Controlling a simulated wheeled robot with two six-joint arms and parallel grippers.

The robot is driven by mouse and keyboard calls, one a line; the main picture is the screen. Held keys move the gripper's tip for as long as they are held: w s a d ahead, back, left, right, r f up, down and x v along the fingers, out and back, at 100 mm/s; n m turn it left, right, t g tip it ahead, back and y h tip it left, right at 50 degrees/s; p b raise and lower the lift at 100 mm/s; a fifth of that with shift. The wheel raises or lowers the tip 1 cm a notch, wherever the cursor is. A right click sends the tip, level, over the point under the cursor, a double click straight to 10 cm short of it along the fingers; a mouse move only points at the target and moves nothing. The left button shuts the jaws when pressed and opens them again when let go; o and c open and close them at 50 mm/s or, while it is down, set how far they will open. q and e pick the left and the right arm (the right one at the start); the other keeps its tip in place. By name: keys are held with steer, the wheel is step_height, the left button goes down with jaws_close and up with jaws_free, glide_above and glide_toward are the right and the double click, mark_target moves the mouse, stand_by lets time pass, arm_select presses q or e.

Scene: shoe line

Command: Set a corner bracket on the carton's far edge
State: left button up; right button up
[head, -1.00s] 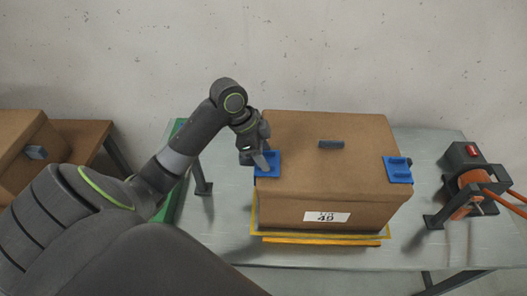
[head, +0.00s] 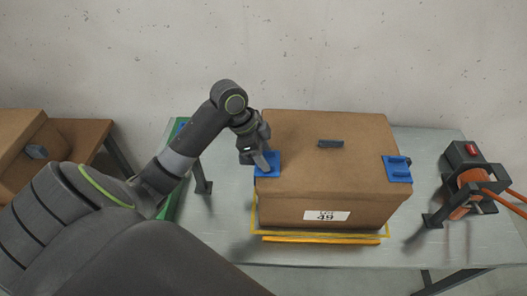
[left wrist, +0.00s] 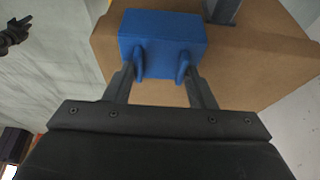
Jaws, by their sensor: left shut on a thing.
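The brown carton (head: 330,185) stands on the table with a white label reading 49 on its front. A blue corner bracket (head: 267,170) sits at the carton's left top edge. My left gripper (head: 262,158) is shut on this bracket; in the left wrist view the gripper (left wrist: 160,68) has a finger on each side of the rib of the blue bracket (left wrist: 163,30), against the carton (left wrist: 240,60). Another blue bracket (head: 397,170) sits on the carton's right edge, clear of the gripper. A small dark handle (head: 330,144) is on the carton's top. My right gripper is not in view.
Under the carton is a yellow-edged base (head: 320,238). A strapping tool with an orange reel (head: 470,190) stands at the table's right. A green tray (head: 172,205) lies left, partly behind my arm. Another carton (head: 25,140) is at far left. The grey table (head: 225,215) is clear in front.

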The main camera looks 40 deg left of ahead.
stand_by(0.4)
arm_select(q)
steer(key=o, duration=1.1)
steer(key=o, duration=0.4)
steer(key=shift+c, duration=0.2)
step_height(320, 180, up, 7)
steer(key=p, duration=0.7)
steer(key=shift+p, duration=0.35)
steer(key=shift+f, duration=0.1)
